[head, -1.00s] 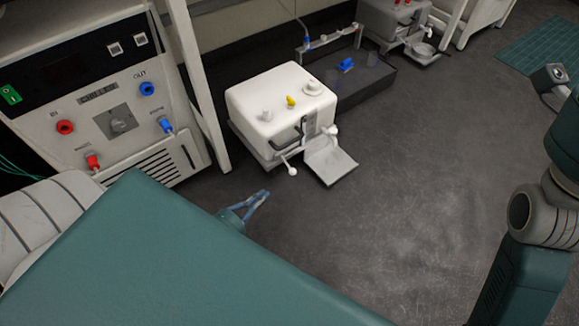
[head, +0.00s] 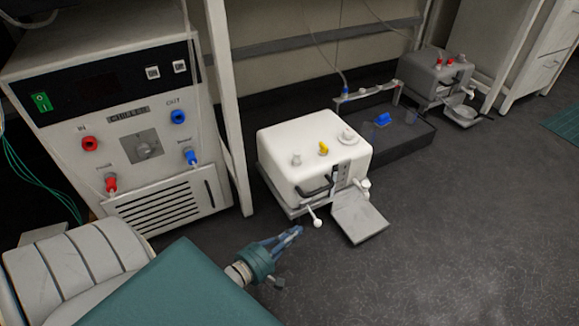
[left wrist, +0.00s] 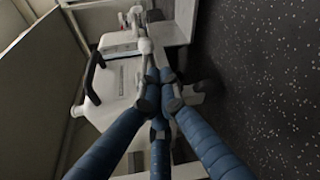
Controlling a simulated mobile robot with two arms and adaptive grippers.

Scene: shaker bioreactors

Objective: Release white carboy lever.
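The white carboy (head: 300,150) stands on the floor on a grey base, with a yellow cap and white caps on top and a black handle. A thin lever with a white ball end (head: 316,222) sticks out low at its front left. Another white knob (head: 363,184) is at the front right corner. My left gripper (head: 297,231) is just in front of and left of the ball end, apart from it. Its blue fingers look drawn together and empty. In the left wrist view the fingertips (left wrist: 164,92) bunch in front of the carboy (left wrist: 112,92). My right gripper is out of view.
A grey metal plate (head: 360,217) lies tilted at the carboy's front. A chiller cabinet (head: 115,130) and a white post (head: 232,130) stand to the left. A dark tray (head: 400,137) and a grey carboy (head: 437,75) are behind right. The floor at right is clear.

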